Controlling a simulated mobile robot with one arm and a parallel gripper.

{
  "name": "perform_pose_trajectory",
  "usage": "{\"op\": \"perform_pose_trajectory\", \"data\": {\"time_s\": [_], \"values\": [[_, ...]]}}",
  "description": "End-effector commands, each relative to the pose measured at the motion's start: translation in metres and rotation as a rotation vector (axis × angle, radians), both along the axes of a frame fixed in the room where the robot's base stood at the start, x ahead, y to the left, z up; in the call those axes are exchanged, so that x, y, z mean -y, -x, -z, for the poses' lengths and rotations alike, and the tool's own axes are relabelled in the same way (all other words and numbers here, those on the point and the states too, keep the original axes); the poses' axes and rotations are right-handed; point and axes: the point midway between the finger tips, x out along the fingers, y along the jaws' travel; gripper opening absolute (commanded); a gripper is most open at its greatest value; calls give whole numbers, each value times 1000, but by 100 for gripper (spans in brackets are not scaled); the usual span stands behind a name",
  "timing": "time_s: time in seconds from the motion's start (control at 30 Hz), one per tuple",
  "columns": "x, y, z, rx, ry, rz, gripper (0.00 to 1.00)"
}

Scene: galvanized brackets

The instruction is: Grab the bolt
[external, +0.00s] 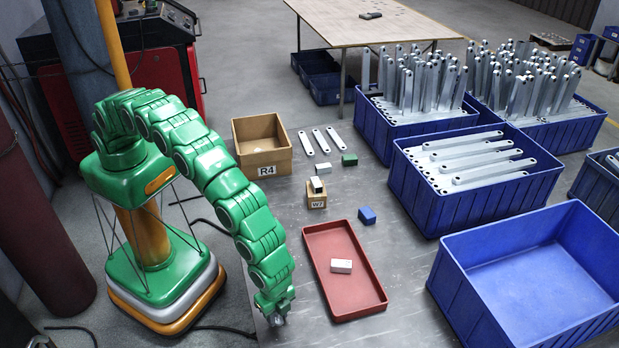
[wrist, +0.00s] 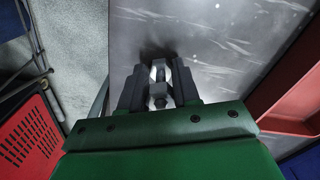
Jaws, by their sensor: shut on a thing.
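My gripper (external: 274,312) is low at the near left edge of the grey metal table, left of the red tray. In the wrist view, my gripper (wrist: 160,76) has its dark fingers closed on the bolt (wrist: 158,91), a small silvery metal piece between them. Parts of the bolt are hidden by the fingers. In the external view only a small grey bit shows at the fingertips, too small to make out. I cannot tell whether the bolt touches the table.
The red tray (external: 312,247) holds a white block (external: 341,266). A cardboard box (external: 271,164), a small box (external: 316,201), a blue block (external: 367,215) and a green block (external: 349,160) stand farther back. Blue crates (external: 420,206) line the right. Bare table surrounds my gripper's right side.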

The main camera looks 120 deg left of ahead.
Motion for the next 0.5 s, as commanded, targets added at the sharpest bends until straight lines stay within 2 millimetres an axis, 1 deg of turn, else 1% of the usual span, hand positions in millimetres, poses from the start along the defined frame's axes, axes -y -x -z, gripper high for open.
{"op": "perform_pose_trajectory", "data": {"time_s": [0.17, 0.3, 0.5], "values": [[0, 0, -12, 1, 0, 0, 0], [0, -2, -33, 4, 1, 0, 0], [-3, 12, -46, 0, 0, 0, 0]]}}
